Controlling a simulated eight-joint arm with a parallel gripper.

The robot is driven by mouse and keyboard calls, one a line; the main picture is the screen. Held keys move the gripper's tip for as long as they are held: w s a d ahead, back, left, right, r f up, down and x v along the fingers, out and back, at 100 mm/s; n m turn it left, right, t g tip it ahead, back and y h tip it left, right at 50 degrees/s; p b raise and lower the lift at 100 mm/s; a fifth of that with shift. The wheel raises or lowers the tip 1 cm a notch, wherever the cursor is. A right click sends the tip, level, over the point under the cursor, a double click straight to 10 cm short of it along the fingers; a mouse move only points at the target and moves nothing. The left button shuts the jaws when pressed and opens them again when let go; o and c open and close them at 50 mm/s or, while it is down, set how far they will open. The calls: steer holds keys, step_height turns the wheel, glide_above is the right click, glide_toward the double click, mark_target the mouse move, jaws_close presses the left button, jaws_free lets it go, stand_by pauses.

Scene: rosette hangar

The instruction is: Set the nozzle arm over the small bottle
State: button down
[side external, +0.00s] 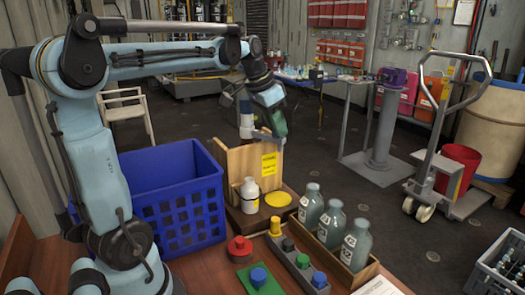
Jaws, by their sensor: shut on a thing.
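A small white bottle (250,195) with a dark band stands upright in front of a wooden stand (238,165) that carries a yellow label. The nozzle arm seems to be the thin grey bar (258,133) at the top of this stand, above the bottle's level; its tip is too small to make out. My gripper (279,135) is at the bar's right end, above the stand's right side, and is shut on it. The fingers are small and partly hidden by the green part of the hand.
A blue crate (180,212) stands close to the left of the stand. A yellow disc (278,199) lies to the bottle's right. Three grey-green bottles (333,224) stand in a wooden tray further right. Red, green and blue knobbed pieces (240,246) sit in front.

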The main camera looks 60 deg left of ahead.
steer(key=s+m+g+h, duration=0.1)
steer(key=s+m+h, duration=0.2)
steer(key=s+m, duration=0.5)
steer(key=shift+a+m+g, duration=0.3)
steer(key=shift+m+g, duration=0.1)
steer(key=shift+m, duration=0.6)
steer(key=c, duration=0.8)
jaws_free()
steer(key=v, duration=1.2)
steer(key=shift+s+a, duration=0.1)
steer(key=shift+a, duration=0.1)
